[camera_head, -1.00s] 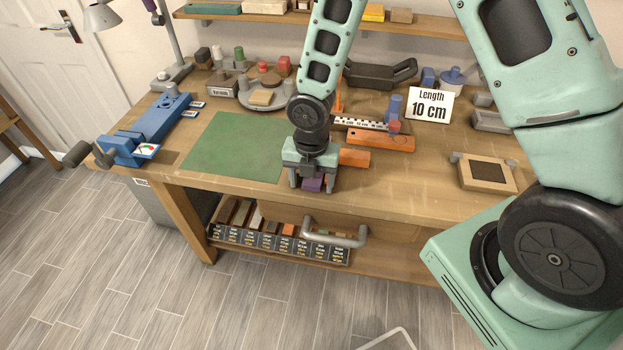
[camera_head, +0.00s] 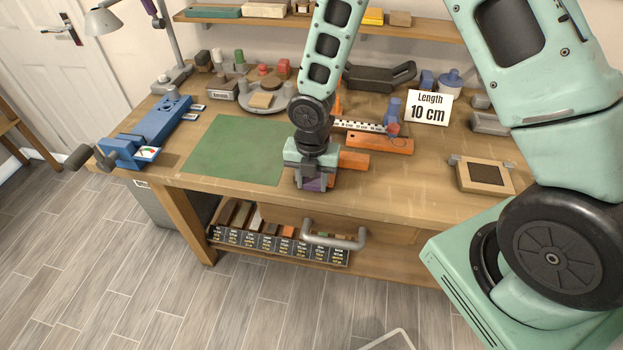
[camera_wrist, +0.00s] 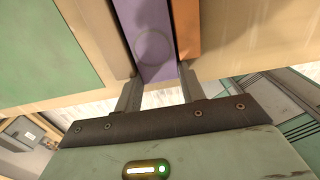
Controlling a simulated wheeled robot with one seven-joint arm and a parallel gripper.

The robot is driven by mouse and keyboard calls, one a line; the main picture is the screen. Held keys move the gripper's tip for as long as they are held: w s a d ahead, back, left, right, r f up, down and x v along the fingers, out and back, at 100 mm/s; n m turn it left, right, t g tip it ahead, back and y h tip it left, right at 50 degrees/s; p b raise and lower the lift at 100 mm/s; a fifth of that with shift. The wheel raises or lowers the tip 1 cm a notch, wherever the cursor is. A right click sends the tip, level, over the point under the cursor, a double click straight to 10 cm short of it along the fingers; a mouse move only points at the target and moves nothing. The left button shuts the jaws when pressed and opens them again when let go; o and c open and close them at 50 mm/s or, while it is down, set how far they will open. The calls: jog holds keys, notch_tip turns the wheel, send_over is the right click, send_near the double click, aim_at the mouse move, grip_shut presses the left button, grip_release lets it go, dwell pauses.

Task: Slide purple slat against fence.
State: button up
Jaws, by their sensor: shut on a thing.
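The purple slat (camera_wrist: 152,40) runs lengthwise between my gripper's two fingers in the wrist view. In the head view only a small purple part (camera_head: 315,184) shows under my gripper (camera_head: 314,183), near the bench's front edge. My gripper (camera_wrist: 157,92) is shut on the slat's near end. An orange piece (camera_wrist: 186,25) lies close along the slat's right side in the wrist view. An orange block (camera_head: 354,160) shows right of my gripper in the head view. Behind it are a ruler strip (camera_head: 359,125) and a longer orange bar (camera_head: 381,144). I cannot tell which part is the fence.
A green mat (camera_head: 232,150) lies left of my gripper. A blue vise-like tool (camera_head: 150,130) stands at the far left. A "Length 10 cm" card (camera_head: 429,106) stands at the right. A framed tray (camera_head: 486,174) lies on the right front bench, with clear wood before it.

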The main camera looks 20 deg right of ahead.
jog(key=shift+w+d+r, duration=0.1)
jog(key=shift+w+d, duration=0.05)
jog(key=shift+w, duration=0.2)
dwell(0.4)
